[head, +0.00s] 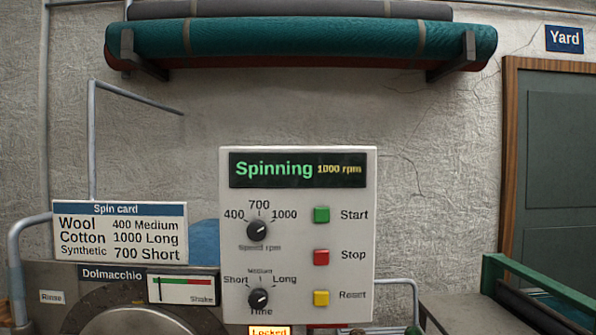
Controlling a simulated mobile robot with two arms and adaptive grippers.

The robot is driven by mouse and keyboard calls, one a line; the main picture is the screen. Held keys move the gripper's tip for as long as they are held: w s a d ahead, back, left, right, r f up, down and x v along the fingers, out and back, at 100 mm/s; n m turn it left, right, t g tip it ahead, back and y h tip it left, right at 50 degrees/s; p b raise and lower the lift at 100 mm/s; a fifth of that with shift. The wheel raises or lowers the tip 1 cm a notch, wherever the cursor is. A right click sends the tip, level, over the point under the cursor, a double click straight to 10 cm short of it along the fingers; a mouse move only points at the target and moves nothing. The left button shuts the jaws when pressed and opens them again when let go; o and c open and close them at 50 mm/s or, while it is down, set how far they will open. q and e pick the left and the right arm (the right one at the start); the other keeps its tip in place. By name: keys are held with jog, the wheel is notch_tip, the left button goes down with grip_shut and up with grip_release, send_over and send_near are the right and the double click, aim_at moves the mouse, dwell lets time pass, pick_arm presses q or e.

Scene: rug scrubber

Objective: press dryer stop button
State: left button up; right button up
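The dryer's white control panel (298,240) faces me in the middle of the head view. Its dark display (298,170) reads "Spinning 1000 rpm" in lit letters. A lit "Locked" sign (269,331) shows under the panel. Neither of my grippers is in view.
A spin card (120,230) stands left of the panel, above the Dolmacchio machine (50,275) with its shake gauge (182,289). Rolled rugs (300,38) lie on wall brackets above. A green-framed unit (540,285) and a door (560,170) are at right.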

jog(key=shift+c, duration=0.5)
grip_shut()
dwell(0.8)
